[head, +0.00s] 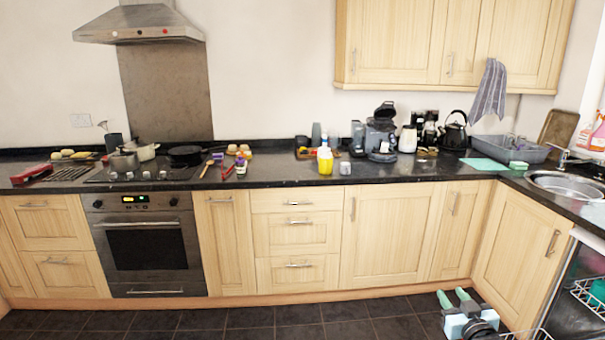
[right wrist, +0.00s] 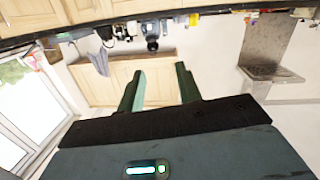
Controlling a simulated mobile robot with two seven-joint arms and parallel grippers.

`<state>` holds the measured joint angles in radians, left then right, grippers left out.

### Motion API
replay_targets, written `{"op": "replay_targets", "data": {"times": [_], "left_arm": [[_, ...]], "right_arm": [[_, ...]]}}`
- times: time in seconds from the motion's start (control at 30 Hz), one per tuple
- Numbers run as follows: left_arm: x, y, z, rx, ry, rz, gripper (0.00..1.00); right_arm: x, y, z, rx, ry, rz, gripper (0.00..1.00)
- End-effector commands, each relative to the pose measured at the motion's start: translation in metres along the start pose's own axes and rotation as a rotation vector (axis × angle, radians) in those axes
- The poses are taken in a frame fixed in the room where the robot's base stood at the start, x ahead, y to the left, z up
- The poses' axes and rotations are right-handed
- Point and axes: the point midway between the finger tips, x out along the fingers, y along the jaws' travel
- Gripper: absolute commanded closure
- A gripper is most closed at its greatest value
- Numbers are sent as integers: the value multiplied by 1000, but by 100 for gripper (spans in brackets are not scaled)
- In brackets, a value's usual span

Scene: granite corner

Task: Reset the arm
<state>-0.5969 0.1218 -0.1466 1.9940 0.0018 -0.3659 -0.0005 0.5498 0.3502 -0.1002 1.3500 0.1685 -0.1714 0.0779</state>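My right gripper (head: 455,299) shows at the bottom right of the head view, low in front of the lower cupboards. In the right wrist view its two green fingers (right wrist: 158,88) stand apart with nothing between them. The wrist view is turned over, with the counter near the top of the picture. The right gripper touches nothing that I can see. My left gripper is not in the head view.
A dark granite counter (head: 300,176) runs along the wall and turns at the right. It bears pans, a kettle (head: 455,131) and a dish rack (head: 508,149). An open dishwasher (head: 580,285) stands at the lower right. The tiled floor (head: 250,318) in front looks clear.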

Motion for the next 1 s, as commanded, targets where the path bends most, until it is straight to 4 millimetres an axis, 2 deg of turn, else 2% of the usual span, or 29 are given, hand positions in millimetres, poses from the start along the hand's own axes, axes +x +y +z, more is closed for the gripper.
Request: {"op": "replay_targets", "data": {"times": [0.2, 0.37, 0.53, 0.67, 0.8, 1.0], "left_arm": [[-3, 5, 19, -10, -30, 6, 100], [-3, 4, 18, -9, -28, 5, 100], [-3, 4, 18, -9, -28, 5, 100], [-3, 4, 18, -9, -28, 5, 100], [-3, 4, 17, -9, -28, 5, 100], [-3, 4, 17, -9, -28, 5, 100]], "right_arm": [[-8, 11, 41, -250, -199, 49, 65], [-40, -18, 82, -226, -239, 0, 65], [-84, -50, 128, -203, -298, -53, 65], [-136, -80, 169, -174, -360, -101, 65], [-205, -114, 208, -130, -436, -153, 65], [-308, -154, 242, -56, -547, -208, 65]]}}
